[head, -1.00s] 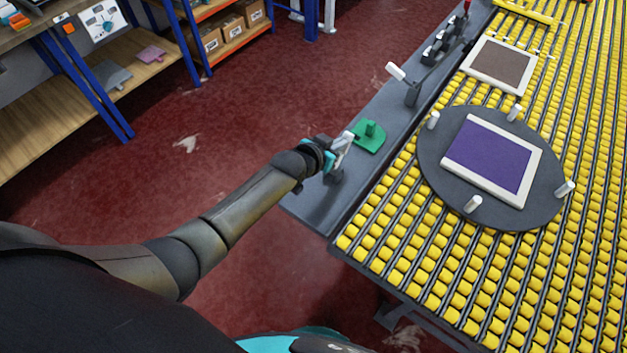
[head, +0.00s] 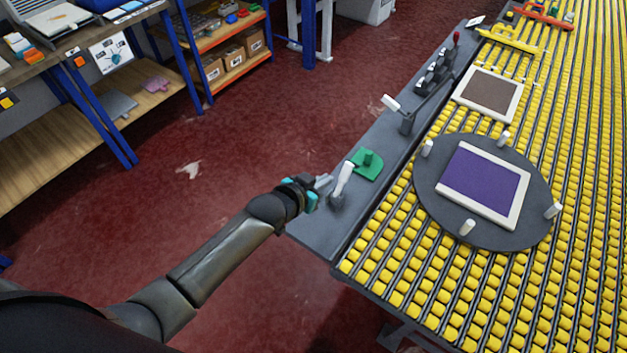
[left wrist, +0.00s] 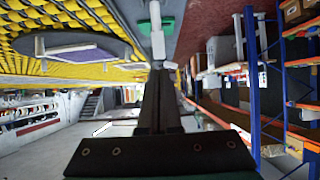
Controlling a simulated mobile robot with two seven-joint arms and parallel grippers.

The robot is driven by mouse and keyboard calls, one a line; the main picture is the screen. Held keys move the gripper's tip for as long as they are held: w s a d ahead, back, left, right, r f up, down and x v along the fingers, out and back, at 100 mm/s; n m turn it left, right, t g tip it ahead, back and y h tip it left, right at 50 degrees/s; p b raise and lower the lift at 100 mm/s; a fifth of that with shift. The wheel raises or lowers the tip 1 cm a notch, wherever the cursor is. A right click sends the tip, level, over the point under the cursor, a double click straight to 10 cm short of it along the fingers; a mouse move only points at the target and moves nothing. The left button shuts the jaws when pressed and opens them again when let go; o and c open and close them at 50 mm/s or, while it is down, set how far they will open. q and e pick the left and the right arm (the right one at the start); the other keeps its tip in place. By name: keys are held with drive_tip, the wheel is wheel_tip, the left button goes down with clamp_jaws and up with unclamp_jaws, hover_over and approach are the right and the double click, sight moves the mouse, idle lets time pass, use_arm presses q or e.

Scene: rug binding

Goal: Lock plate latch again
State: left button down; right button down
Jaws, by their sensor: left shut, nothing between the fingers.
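A lever with a white handle (head: 344,177) stands on a dark pivot at the near end of the grey side rail (head: 312,232). It leans up and to the right. I cannot tell whether this latch is locked. My left gripper (head: 324,182) is shut and empty, just left of the handle. In the left wrist view the handle (left wrist: 157,42) is straight ahead of my closed fingertips (left wrist: 160,76); I cannot tell whether they touch. The dark round plate (head: 428,197) carries several white pegs and a white-framed purple panel (head: 484,182). My right gripper is not in view.
A green piece with a knob (head: 367,164) sits just beyond the lever. A second white-handled lever (head: 391,103) stands farther along the rail. Yellow rollers (head: 400,275) fill the right side. Red floor (head: 240,140) is open left of the rail; shelves (head: 130,90) stand farther left.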

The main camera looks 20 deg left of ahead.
use_arm(q)
drive_tip(key=v, duration=0.4)
drive_tip(key=shift+s+a+r+p, duration=0.1)
drive_tip(key=shift+s+r+p, duration=0.15)
drive_tip(key=shift+p, duration=0.1)
drive_tip(key=shift+w, duration=0.1)
